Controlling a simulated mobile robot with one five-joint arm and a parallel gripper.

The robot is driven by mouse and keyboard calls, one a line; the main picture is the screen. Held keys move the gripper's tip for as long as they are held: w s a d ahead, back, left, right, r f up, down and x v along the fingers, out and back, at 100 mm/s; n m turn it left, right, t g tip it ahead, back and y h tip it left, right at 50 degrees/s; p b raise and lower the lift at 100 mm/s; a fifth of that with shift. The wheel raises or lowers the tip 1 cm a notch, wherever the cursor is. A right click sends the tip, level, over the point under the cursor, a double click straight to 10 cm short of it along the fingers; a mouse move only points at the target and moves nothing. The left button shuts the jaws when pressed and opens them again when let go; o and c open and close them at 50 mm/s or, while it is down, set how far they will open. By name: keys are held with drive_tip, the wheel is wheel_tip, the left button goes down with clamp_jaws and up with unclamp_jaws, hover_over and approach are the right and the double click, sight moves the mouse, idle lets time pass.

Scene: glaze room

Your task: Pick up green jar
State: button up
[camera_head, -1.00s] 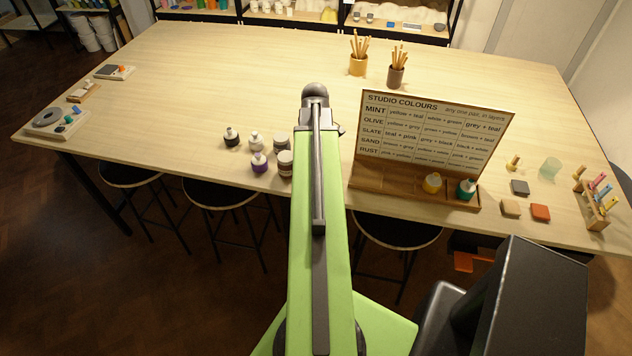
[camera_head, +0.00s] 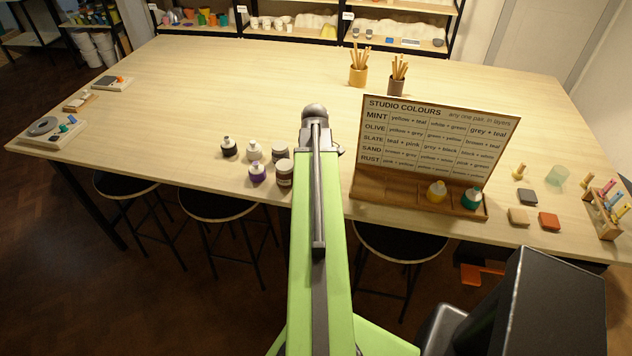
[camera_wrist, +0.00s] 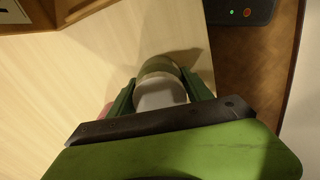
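In the wrist view a round jar with a pale grey-white lid (camera_wrist: 160,95) and an olive-green body (camera_wrist: 158,66) stands between the fingers of my gripper (camera_wrist: 159,76). One dark green finger is on each side. They look apart from the jar, though contact is hard to judge. In the head view my own arm hides the gripper and this jar. Another jar, teal-green with a pale top (camera_head: 471,199), stands on the ledge of the colour chart, beside a yellow one (camera_head: 436,193).
Left of my arm stand black (camera_head: 228,149), white (camera_head: 253,151) and purple (camera_head: 257,174) bottles and two lidded jars (camera_head: 284,173). The chart board (camera_head: 434,137) rises to the right. Brush pots (camera_head: 357,76) stand behind. The table's left middle is clear.

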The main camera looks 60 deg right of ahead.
drive_tip(key=c, duration=1.1)
drive_tip(key=shift+r+p, duration=0.45)
drive_tip(key=shift+p, duration=0.05)
wheel_tip(320, 180, up, 4)
drive_tip(key=p, duration=0.3)
drive_tip(key=shift+p, duration=0.4)
drive_tip(key=s+r+p, duration=0.6)
drive_tip(key=s, duration=0.5)
drive_tip(key=shift+s+d, duration=0.2)
drive_tip(key=shift+s, duration=0.15)
